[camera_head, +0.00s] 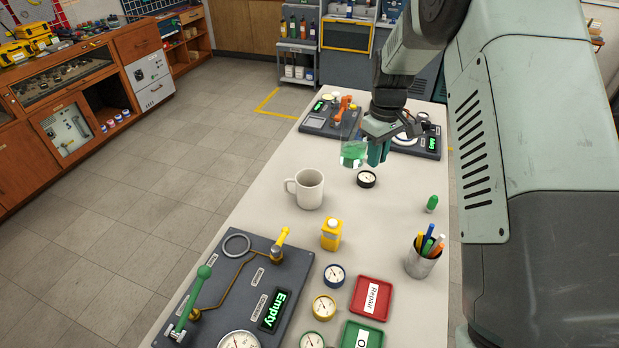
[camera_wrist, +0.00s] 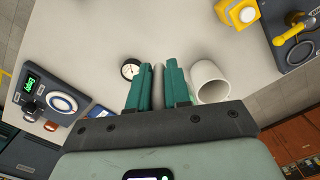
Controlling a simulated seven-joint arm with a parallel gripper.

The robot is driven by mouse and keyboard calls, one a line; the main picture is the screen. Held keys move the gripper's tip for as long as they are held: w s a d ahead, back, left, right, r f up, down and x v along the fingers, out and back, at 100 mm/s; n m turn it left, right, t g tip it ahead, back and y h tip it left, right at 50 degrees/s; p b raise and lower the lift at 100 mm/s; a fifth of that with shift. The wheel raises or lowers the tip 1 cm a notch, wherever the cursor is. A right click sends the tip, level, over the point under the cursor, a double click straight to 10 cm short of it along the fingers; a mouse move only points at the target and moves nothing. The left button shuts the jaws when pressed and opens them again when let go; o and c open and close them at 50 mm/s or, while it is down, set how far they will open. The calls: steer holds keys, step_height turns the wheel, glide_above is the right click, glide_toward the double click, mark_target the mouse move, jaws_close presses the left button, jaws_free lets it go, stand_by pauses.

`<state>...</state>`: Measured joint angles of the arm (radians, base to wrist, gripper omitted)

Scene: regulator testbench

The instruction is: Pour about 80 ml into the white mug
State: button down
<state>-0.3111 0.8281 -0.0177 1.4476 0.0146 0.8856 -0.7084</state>
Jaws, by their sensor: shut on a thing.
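The white mug (camera_head: 309,189) stands upright on the table, its handle to the left; it also shows in the wrist view (camera_wrist: 211,82) right of my fingers. My gripper (camera_head: 377,154), with teal fingers, is beyond the mug and to its right. It is shut on a clear beaker (camera_head: 353,152) with green liquid in the lower part, which looks about upright. In the wrist view, a narrow grey part shows between my fingers (camera_wrist: 158,88); the rest of the beaker is hidden there. How high the beaker is above the table is hard to tell. The mug's inside is not clearly visible.
A small black gauge (camera_head: 366,179) lies near my gripper. A dark test panel (camera_head: 222,270) fills the front left. Bare table surrounds the mug.

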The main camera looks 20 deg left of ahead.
steer(key=s+a+m, duration=0.5)
steer(key=a+m, duration=0.1)
steer(key=a, duration=0.8)
steer(key=s+a+m, duration=0.4)
steer(key=a+m, duration=0.2)
steer(key=a, duration=0.9)
steer(key=f, duration=1.3)
steer(key=shift+s+d, duration=0.15)
steer(key=shift+d, duration=0.05)
steer(key=d+r+n+y, duration=0.1)
steer(key=d+r+y, duration=0.3)
steer(key=y, duration=0.6)
step_height(320, 180, up, 3)
steer(key=shift+w+d+f+g+b, duration=0.2)
steer(key=shift+d+g+b, duration=0.1)
steer(key=shift+b, duration=0.1)
steer(key=shift+f+y+b, duration=0.2)
steer(key=shift+y+b, duration=1.2)
steer(key=shift+b, duration=0.4)
